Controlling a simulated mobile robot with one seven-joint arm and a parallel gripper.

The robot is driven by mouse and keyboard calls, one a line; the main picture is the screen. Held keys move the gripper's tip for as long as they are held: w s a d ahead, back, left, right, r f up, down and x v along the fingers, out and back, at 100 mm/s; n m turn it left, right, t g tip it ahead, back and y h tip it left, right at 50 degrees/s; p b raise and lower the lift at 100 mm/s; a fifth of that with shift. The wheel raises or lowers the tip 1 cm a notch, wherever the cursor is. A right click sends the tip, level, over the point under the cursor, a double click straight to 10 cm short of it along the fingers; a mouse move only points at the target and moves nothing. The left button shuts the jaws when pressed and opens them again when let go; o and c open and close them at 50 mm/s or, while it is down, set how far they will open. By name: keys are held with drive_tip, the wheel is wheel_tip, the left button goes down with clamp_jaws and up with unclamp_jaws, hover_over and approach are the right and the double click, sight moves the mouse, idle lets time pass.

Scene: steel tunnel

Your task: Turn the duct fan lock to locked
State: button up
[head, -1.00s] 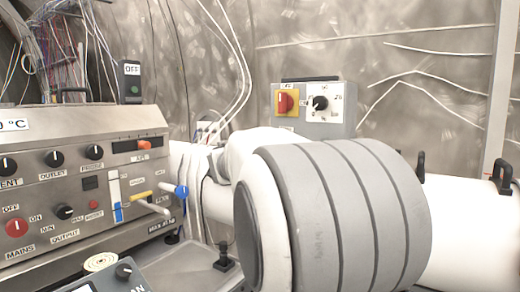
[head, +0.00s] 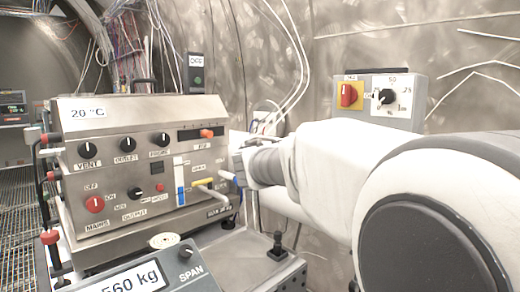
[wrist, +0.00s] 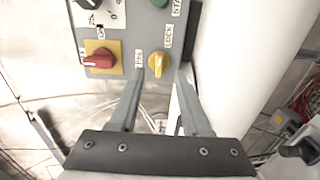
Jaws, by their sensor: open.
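The duct fan lock looks to be the yellow knob (wrist: 158,64) on a grey control box (wrist: 118,70) in the wrist view. Its grip lies roughly upright in the picture. A label that seems to read LOCK stands to its upper right, and a smaller unreadable label is to its left. My gripper (wrist: 161,76) is open, with one fingertip on each side of the knob; I cannot tell whether they touch it. In the head view, my white arm hides my gripper and the knob; the box's upper part (head: 422,92) shows.
The same box carries a red switch on a yellow plate (wrist: 98,60), a black dial (head: 387,97) and a green button (wrist: 160,2). A large white pipe (wrist: 235,60) runs close beside the box. A steel console (head: 150,110) with several knobs and levers stands left.

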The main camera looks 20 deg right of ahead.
drive_tip(key=v, duration=0.8)
drive_tip(key=shift+a+p, duration=0.3)
drive_tip(key=shift+p, duration=0.15)
drive_tip(key=shift+s, duration=0.1)
drive_tip(key=s+a+f+m+g+y, duration=0.25)
drive_tip(key=s+f+y, duration=0.55)
drive_tip(key=s+f, duration=0.45)
drive_tip(key=s+a+f+m+t+y, duration=0.1)
drive_tip(key=s+a+f+y, duration=0.3)
drive_tip(key=a, duration=0.3)
drive_tip(key=s+a+f+m+y, duration=0.1)
drive_tip(key=s+a+f+y, duration=0.1)
drive_tip(key=a+f+y, duration=0.3)
wheel_tip(320, 180, up, 21)
drive_tip(key=a+p, duration=0.1)
drive_tip(key=p, duration=2.1)
drive_tip(key=shift+a, duration=0.2)
